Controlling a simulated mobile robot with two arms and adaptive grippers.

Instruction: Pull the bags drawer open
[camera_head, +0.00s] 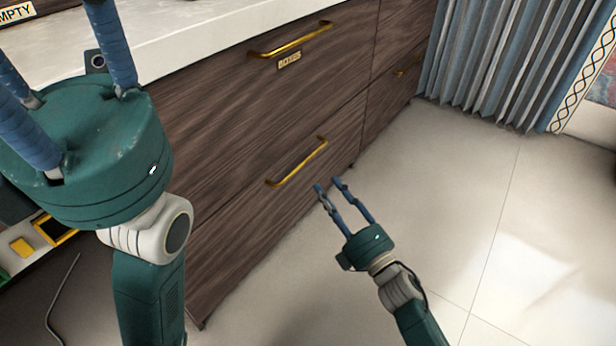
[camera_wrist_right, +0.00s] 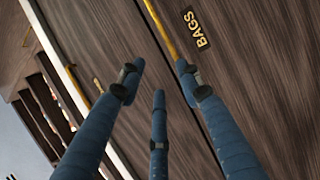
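A dark wooden cabinet with closed drawers stands in the head view. The bags drawer shows in the right wrist view by its label "BAGS" (camera_wrist_right: 196,29), beside a gold handle (camera_wrist_right: 161,27). In the head view a lower drawer (camera_head: 240,215) has a gold handle (camera_head: 297,163). My right gripper (camera_head: 328,186) is open and empty, its fingertips just right of and below that handle, apart from it in the picture. Its spread fingers also show in the right wrist view (camera_wrist_right: 158,80). My left gripper (camera_head: 60,70) is large at the upper left; its fingers stand apart, tips cut off.
The upper drawer has a gold handle (camera_head: 291,40) and a small label (camera_head: 289,59) that is hard to read. A pale countertop (camera_head: 200,35) runs above it. A grey-blue curtain (camera_head: 490,60) hangs at the back right. The tiled floor (camera_head: 480,190) is clear on the right.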

